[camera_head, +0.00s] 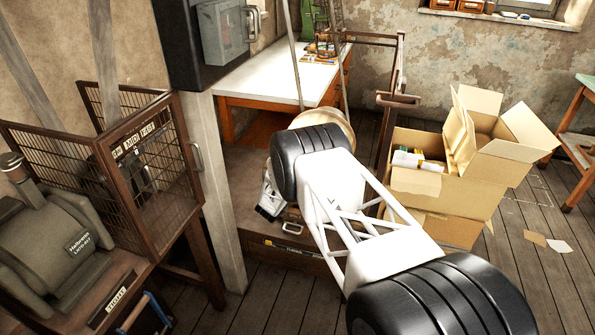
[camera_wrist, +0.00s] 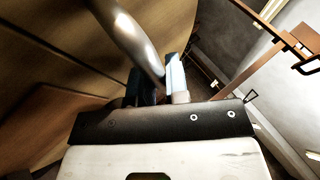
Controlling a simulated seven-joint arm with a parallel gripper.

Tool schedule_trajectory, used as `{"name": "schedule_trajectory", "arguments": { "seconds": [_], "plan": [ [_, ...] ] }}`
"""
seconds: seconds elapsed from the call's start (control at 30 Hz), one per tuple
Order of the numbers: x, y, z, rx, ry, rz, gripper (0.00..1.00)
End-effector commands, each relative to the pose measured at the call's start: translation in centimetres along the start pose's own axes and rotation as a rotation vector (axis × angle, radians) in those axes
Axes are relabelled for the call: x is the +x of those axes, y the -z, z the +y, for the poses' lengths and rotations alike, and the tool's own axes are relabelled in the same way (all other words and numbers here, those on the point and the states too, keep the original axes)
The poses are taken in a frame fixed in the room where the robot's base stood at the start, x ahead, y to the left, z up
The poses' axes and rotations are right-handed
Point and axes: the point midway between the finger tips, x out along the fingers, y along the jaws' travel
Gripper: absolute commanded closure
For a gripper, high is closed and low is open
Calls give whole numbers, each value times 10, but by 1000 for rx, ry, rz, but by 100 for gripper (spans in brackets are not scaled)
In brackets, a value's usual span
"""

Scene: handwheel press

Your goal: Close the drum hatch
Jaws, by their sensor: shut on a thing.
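The drum (camera_head: 343,119) stands behind my arm in the head view; only part of its pale rounded rim shows. In the wrist view a large curved wood-coloured surface (camera_wrist: 50,35), seemingly the drum or its hatch, fills the left side. A shiny curved metal bar (camera_wrist: 128,38), seemingly the hatch handle, runs down between the fingers of my gripper (camera_wrist: 155,82). My gripper is shut on this bar. In the head view my gripper (camera_head: 270,200) shows partly at the left of my arm. My arm hides most of the hatch, and I cannot tell its angle.
A caged machine (camera_head: 140,150) stands at the left beside a pale post (camera_head: 214,180). Open cardboard boxes (camera_head: 445,190) are stacked to the right of my arm. A white-topped workbench (camera_head: 270,82) is behind. Bare plank floor (camera_head: 530,280) lies at the right.

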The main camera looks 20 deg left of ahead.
Motion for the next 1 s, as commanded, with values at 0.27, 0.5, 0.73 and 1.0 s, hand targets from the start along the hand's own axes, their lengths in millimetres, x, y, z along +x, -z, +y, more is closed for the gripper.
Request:
{"name": "schedule_trajectory", "arguments": {
  "seconds": [0.27, 0.5, 0.73, 1.0],
  "plan": [
    [-4, 1, 4, 0, -7, -4, 100],
    [-3, 1, 3, -1, -6, -3, 75],
    [-2, 0, 2, 0, -4, -3, 75],
    [-16, 0, 2, 0, -4, -4, 75]
  ]
}}
